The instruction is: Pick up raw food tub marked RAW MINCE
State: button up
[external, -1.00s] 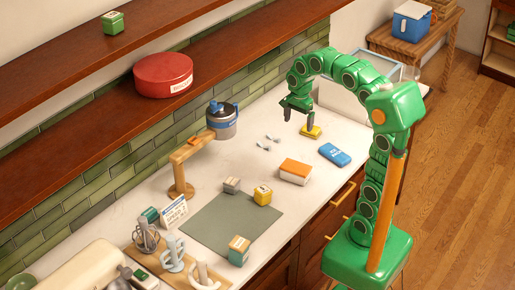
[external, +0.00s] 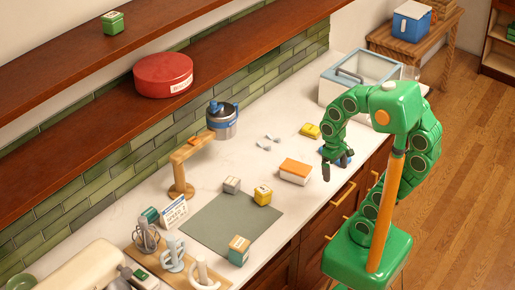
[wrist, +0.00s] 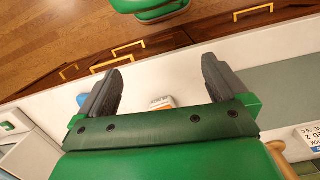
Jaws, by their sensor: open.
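No label reading RAW MINCE is legible in either view. A white tub with an orange lid (external: 295,172) sits on the counter near its front edge; part of it shows between the fingers in the wrist view (wrist: 161,102). A blue flat item (external: 327,152) lies behind it, partly hidden by my gripper. A small yellow item (external: 310,130) lies farther back. My gripper (external: 338,172) is open and empty, to the right of the orange-lidded tub, apart from it, near the counter's front edge. Its two fingers are spread in the wrist view (wrist: 160,82).
A grey-green mat (external: 230,222) with small boxes on and beside it lies left of the tub. Drawer handles (external: 344,194) line the front. A shelf overhangs the back.

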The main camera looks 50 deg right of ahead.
jog(key=shift+s+a+f+n, duration=0.1)
jog(key=shift+s+f+n, duration=0.25)
jog(key=shift+s, duration=0.25)
jog(key=shift+s+a+f+n, duration=0.1)
jog(key=shift+s+f+n, duration=0.2)
jog(key=shift+s, duration=0.25)
jog(key=shift+w, duration=0.1)
jog(key=n+t, duration=0.1)
jog(key=n, duration=0.1)
send_over(295, 166)
jog(key=f, duration=0.4)
jog(key=shift+a+f, duration=0.1)
jog(key=shift+a, duration=0.25)
jog(key=shift+w+d+f+t, duration=0.2)
jog(key=shift+w+t, duration=0.1)
jog(key=shift+w, duration=0.15)
jog(key=shift+w+f, duration=0.1)
jog(key=shift+f, duration=0.85)
jog(key=shift+s+d+f, duration=0.1)
jog(key=shift+s+f, duration=0.15)
jog(key=shift+f, duration=1.25)
jog(key=shift+s+d+f, duration=0.1)
jog(key=shift+s+f, duration=0.1)
jog(key=shift+f, duration=1.25)
jog(key=c, duration=1.2)
